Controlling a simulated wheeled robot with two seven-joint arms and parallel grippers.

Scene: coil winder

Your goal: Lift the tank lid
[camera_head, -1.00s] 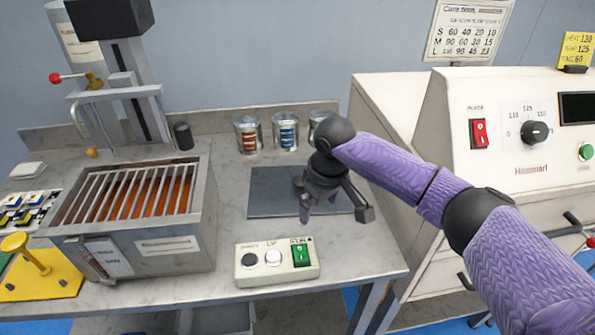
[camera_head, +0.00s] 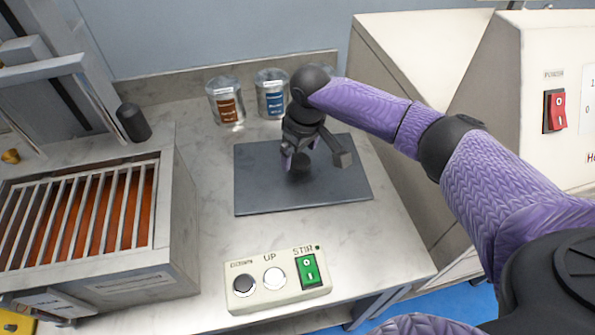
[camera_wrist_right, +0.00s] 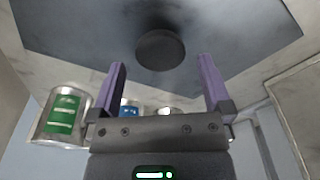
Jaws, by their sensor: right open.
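The dark grey tank lid (camera_head: 255,190) lies flat on the counter to the right of the tank (camera_head: 178,210). Its round black knob (camera_wrist_right: 160,48) stands up from its middle; the knob also shows partly in the head view (camera_head: 299,170). My right gripper (camera_head: 303,157) is over the lid, pointing down. In the right wrist view its two purple fingers (camera_wrist_right: 162,68) are spread, with the knob beyond and between them. I see no contact with the knob. My left gripper is not in view.
The open tank holds a row of bars over orange liquid. A control box (camera_head: 278,280) with buttons sits at the counter's front. Cans (camera_head: 226,100) stand behind the lid; a green-labelled can (camera_wrist_right: 62,115) shows in the wrist view. A large cabinet (camera_head: 428,50) stands to the right.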

